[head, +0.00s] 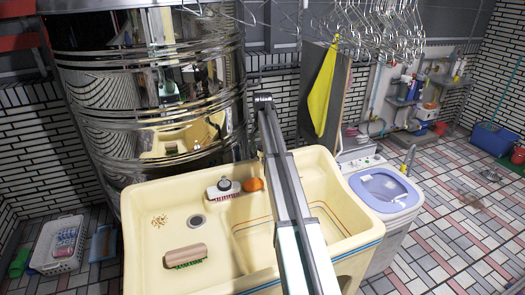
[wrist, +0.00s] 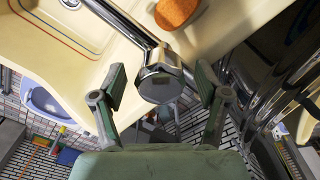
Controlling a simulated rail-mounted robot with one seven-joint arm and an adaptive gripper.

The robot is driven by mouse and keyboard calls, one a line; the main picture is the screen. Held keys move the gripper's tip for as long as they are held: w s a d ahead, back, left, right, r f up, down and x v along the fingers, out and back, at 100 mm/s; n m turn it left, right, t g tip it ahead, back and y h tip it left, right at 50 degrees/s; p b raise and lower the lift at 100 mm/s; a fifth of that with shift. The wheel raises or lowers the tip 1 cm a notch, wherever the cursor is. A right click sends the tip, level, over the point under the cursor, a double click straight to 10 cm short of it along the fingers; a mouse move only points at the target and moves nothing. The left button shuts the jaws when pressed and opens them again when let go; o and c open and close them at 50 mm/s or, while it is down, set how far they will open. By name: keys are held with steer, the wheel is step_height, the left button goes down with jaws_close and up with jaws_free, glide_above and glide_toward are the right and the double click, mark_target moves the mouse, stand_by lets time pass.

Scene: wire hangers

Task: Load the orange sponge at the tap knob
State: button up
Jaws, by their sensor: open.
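The orange sponge (head: 252,184) lies on the back ledge of the cream sink, beside a brush. It also shows at the top of the wrist view (wrist: 177,12), beyond the tap. The chrome tap knob (wrist: 159,86) shows in the wrist view, with its spout running to the upper left. My gripper (wrist: 160,90) is open, with one finger on each side of the knob in the picture. I cannot tell how far the knob is from the fingers in depth. No sponge is between the fingers. In the head view my arm hides the tap area.
The cream sink (head: 145,195) holds a brush (head: 186,256) on its left part; another brush (head: 222,190) is beside the sponge. A shiny metal tank (head: 150,100) stands behind. A washing machine (head: 385,190) is right of the sink. Wire hangers (head: 375,30) hang above.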

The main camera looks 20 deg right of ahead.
step_height(320, 180, up, 12)
stand_by(0.6)
